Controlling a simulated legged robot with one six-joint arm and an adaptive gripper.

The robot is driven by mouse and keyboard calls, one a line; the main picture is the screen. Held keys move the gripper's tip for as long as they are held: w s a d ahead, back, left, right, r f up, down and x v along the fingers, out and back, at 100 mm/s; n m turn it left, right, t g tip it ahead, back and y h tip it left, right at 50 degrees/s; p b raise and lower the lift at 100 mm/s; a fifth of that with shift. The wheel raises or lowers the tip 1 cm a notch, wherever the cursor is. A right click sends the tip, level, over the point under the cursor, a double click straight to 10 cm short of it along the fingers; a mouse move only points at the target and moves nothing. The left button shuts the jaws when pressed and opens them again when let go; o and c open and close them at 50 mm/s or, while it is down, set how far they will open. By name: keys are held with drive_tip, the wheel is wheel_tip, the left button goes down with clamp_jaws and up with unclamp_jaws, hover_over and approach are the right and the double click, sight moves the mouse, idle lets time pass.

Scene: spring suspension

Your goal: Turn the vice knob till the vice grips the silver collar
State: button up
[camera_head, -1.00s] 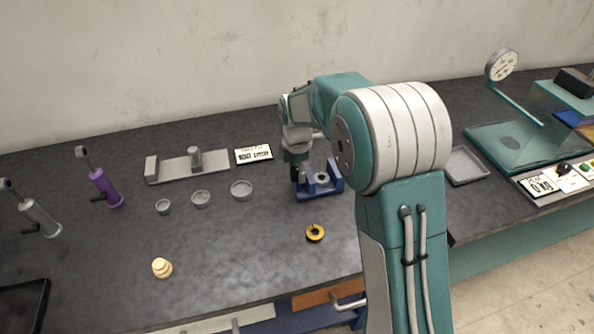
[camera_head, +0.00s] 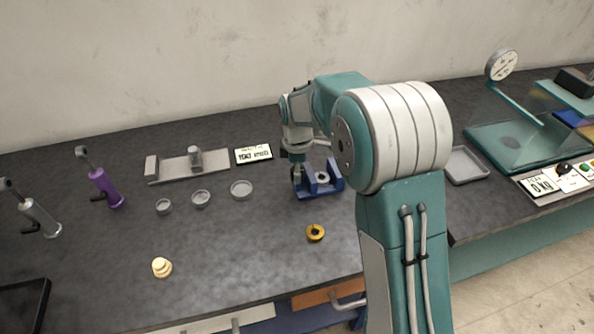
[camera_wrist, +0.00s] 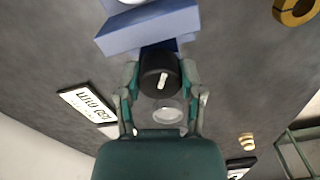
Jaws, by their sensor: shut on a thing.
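The blue vice (camera_head: 333,189) stands on the dark bench just left of my arm in the head view. The silver collar (camera_head: 322,177) sits in it, between its blue walls. In the wrist view the collar is cut off at the top edge, beyond the blue vice body (camera_wrist: 150,30). The black vice knob (camera_wrist: 158,73) with a pale mark lies between my two fingers. My gripper (camera_wrist: 159,78) is shut on this knob, one finger on each side. In the head view my gripper (camera_head: 298,178) is at the vice's left side. Whether both jaws touch the collar is unclear.
A yellow-black ring (camera_head: 315,232) lies in front of the vice. Small dishes (camera_head: 201,199) and a label card (camera_head: 253,154) are to its left, with a grey slide fixture (camera_head: 185,165) behind. A grey tray (camera_head: 466,165) is to the right.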

idle(0.4)
drive_tip(key=o, duration=1.2)
drive_tip(key=shift+w+f, duration=0.1)
drive_tip(key=shift+c, duration=0.2)
wheel_tip(320, 180, up, 12)
